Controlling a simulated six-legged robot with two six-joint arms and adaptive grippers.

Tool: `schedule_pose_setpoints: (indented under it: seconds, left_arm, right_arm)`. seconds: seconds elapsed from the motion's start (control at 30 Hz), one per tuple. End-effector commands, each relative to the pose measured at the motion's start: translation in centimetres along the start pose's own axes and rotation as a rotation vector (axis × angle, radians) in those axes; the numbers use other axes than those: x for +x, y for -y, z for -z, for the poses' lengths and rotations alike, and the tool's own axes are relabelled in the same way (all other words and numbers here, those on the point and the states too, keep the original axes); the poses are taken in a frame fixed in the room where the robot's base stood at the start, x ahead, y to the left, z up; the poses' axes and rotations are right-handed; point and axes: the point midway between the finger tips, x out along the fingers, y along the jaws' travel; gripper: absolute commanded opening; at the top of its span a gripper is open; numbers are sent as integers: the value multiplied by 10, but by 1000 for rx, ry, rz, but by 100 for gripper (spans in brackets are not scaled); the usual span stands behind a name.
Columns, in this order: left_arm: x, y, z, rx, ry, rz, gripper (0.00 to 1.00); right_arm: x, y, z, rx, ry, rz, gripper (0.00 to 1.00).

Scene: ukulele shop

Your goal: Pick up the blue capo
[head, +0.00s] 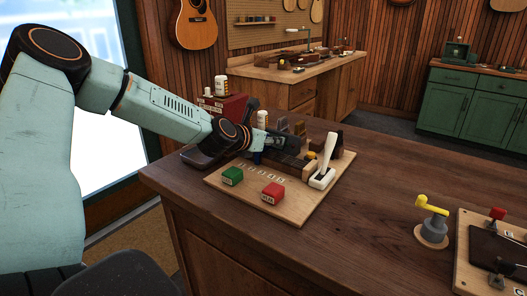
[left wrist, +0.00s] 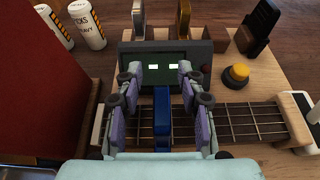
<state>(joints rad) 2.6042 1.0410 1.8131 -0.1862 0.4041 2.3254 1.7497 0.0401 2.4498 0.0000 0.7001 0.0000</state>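The blue capo (left wrist: 161,118) stands across a short fretted neck (left wrist: 245,122) in the left wrist view. A little of its blue (head: 257,158) shows below my left gripper in the head view. My left gripper (left wrist: 163,88) has its two fingers on either side of the capo, with a visible gap on each side. It is open and points down at the neck. The capo's lower part and its contact with the neck are hard to see. My right gripper is in neither view.
A dark device with a lit green screen (left wrist: 168,58) stands just behind the capo. A yellow button (left wrist: 236,75) is to its right. A white lever (head: 325,160) stands right. Bare tabletop (head: 370,210) lies beyond.

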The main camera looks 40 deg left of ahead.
Motion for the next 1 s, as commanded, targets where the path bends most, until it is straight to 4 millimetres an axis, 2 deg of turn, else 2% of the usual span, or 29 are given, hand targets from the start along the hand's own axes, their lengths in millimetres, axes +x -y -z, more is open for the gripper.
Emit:
schedule_pose_setpoints:
  seconds: [0.13,0.6,1.0]
  left_arm:
    - [0,0,-1,0,0,0,38]
    - [0,0,-1,0,1,0,0]
    - [0,0,-1,0,1,0,0]
  right_arm:
    - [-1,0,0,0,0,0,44]
    - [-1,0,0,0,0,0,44]
    - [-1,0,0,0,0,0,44]
